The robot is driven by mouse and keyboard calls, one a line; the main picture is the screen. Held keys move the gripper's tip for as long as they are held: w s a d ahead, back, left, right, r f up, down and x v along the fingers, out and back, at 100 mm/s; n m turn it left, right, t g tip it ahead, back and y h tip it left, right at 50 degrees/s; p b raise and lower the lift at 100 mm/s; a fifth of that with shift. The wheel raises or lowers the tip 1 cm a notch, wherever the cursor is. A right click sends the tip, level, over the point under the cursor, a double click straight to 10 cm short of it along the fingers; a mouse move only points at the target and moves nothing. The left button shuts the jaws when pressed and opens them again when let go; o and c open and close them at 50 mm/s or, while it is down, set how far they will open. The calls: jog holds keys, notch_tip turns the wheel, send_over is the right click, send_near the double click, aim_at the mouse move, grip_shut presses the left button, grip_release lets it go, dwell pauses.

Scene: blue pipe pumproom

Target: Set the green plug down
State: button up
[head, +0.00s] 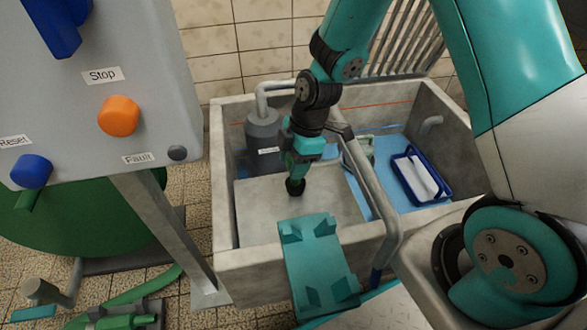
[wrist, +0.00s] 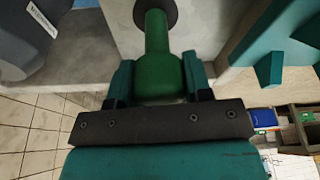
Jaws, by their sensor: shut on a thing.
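My gripper (head: 297,170) reaches down into the concrete trough and is shut on the green plug (wrist: 160,62). In the wrist view, my gripper (wrist: 158,82) has one finger on each side of the plug's wide green body. The plug's narrower green neck ends in a dark round disc, which points away from my gripper. In the head view, mostly the dark end of the plug (head: 295,187) shows, low over the pale grey slab (head: 262,212) in the trough. I cannot tell whether the disc touches the slab.
The concrete trough (head: 228,262) has raised walls around the slab. A grey cylinder (head: 262,130) with a pipe stands at its back left. A blue tray (head: 407,190) with white contents lies at the right. A control panel (head: 105,75) stands at the left. The slab's left part is clear.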

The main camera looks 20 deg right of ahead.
jog(key=shift+f, duration=0.45)
jog(key=shift+r, duration=0.1)
jog(key=o, duration=0.9)
jog(key=shift+o, duration=0.2)
